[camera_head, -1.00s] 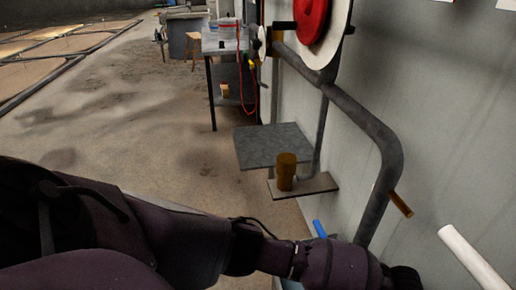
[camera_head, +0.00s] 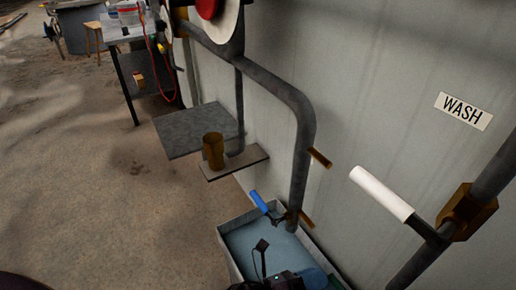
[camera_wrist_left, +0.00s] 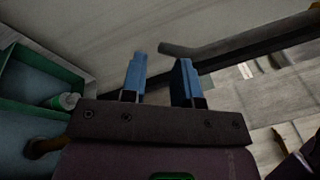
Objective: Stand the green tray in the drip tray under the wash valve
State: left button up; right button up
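A green-rimmed tray (camera_wrist_left: 50,62) shows at the left of the left wrist view, with a white-and-green cylinder (camera_wrist_left: 66,101) in or over it. In the head view, a grey-rimmed box (camera_head: 232,256) with a pale blue inside stands by the wall below a blue-handled valve (camera_head: 258,201). The white-handled valve (camera_head: 382,193) is below the WASH sign; the area under it is out of frame. My left gripper (camera_wrist_left: 160,66) is open, with nothing between its blue fingers. It shows over the box in the head view (camera_head: 316,278). My right gripper is out of view.
Dark pipes (camera_head: 303,130) run along the wall, with small brass fittings. A brown cup (camera_head: 213,150) stands on a low shelf (camera_head: 236,162) beside a grey plate (camera_head: 195,130). A cluttered table (camera_head: 130,35) is behind. Floor at left (camera_head: 90,200) is clear.

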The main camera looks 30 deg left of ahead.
pick_arm(q)
jog(key=s+a+f+n+t+y, duration=0.1)
jog(key=s+a+f+n+y, duration=0.1)
jog(key=a+n+y, duration=0.5)
jog(key=s+a+f+n+t+y, duration=0.1)
jog(key=s+a+f+n+y, duration=0.2)
jog(key=a+n, duration=0.7)
jog(key=s+a+f+n+g+y, duration=0.1)
jog(key=s+a+n+g+y, duration=0.1)
jog(key=s+a+n, duration=0.2)
jog(key=s+a+f+n+g+y, duration=0.1)
jog(key=s+a+f+n+g, duration=0.1)
jog(key=s+n, duration=0.5)
jog(key=a+n, duration=0.1)
jog(key=n, duration=0.3)
jog(key=shift+a+f+g+y, duration=0.3)
jog(key=shift+a+g+y, duration=0.1)
jog(key=shift+r, duration=0.1)
